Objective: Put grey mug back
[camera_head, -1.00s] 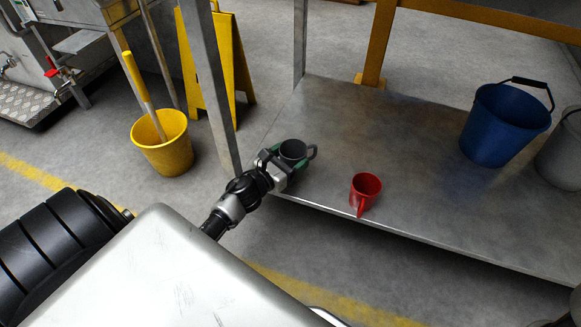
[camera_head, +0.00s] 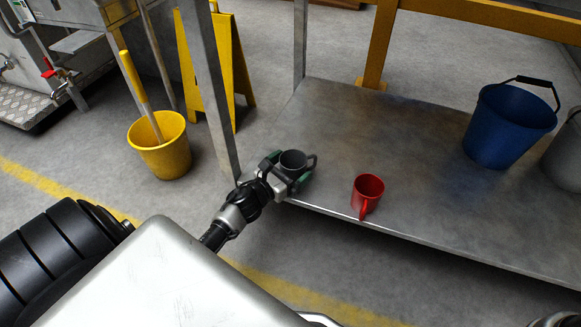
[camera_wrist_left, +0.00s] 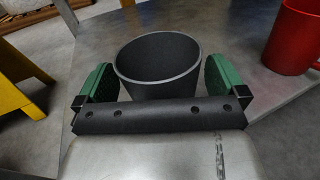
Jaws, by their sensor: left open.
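The grey mug (camera_head: 292,160) stands upright on the metal shelf (camera_head: 400,150), close to its front left corner, with its handle pointing right. My left gripper (camera_head: 286,170) is open around the mug. In the left wrist view the mug (camera_wrist_left: 158,65) sits between the two green finger pads of the gripper (camera_wrist_left: 160,85), with a gap showing on each side. The lower part of the mug is hidden behind the gripper's palm.
A red mug (camera_head: 367,191) stands right of the grey mug near the shelf's front edge. A blue bucket (camera_head: 500,130) and a grey bucket (camera_head: 566,155) stand farther right. A metal post (camera_head: 212,95) rises left of my gripper. The shelf's middle is clear.

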